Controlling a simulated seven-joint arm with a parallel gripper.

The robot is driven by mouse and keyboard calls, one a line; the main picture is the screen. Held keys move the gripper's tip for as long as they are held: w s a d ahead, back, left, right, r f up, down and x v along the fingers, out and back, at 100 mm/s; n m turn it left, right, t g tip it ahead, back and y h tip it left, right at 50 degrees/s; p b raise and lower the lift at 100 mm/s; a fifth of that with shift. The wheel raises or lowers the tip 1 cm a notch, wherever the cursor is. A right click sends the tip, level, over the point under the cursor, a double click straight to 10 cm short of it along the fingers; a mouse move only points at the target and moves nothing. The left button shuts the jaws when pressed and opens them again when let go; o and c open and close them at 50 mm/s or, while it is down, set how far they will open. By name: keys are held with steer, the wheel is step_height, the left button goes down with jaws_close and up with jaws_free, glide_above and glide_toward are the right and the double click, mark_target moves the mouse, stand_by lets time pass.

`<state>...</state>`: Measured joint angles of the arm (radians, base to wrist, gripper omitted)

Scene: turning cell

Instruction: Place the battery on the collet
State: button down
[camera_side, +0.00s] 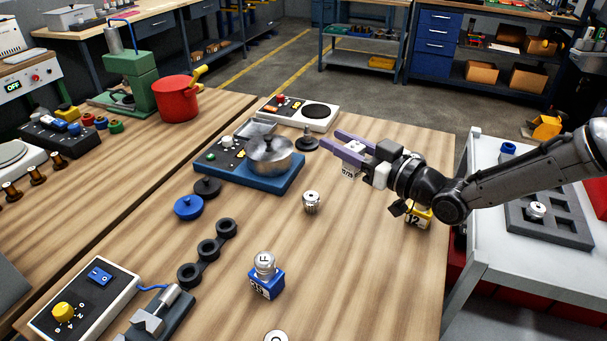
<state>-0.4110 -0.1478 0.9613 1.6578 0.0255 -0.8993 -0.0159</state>
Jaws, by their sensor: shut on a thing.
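My gripper (343,147) reaches in from the right above the table, with its purple fingers pointing left. It is shut on a small white piece with dark print, which I take to be the battery (350,170); the fingers hide part of it, so its full shape is unclear. A small silver ridged cylinder with a dark hole in its top, which looks like the collet (312,203), stands upright on the table. It is below and left of the gripper in the picture, apart from the held piece.
A silver pan (270,158) sits on a blue-based unit left of the gripper. A blue block (266,285) carries a silver cylinder marked F. A yellow block (418,217) is under my arm. A black three-ring part (207,250) lies left. Bare wood surrounds the ridged cylinder.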

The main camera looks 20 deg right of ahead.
steer(key=w+a+f, duration=0.4)
steer(key=w+f, duration=0.5)
steer(key=f, duration=0.2)
steer(key=shift+w+f, duration=0.1)
steer(key=shift+f, duration=0.05)
steer(key=shift+f, duration=0.1)
steer(key=c, duration=0.5)
jaws_free()
steer(key=v, duration=1.2)
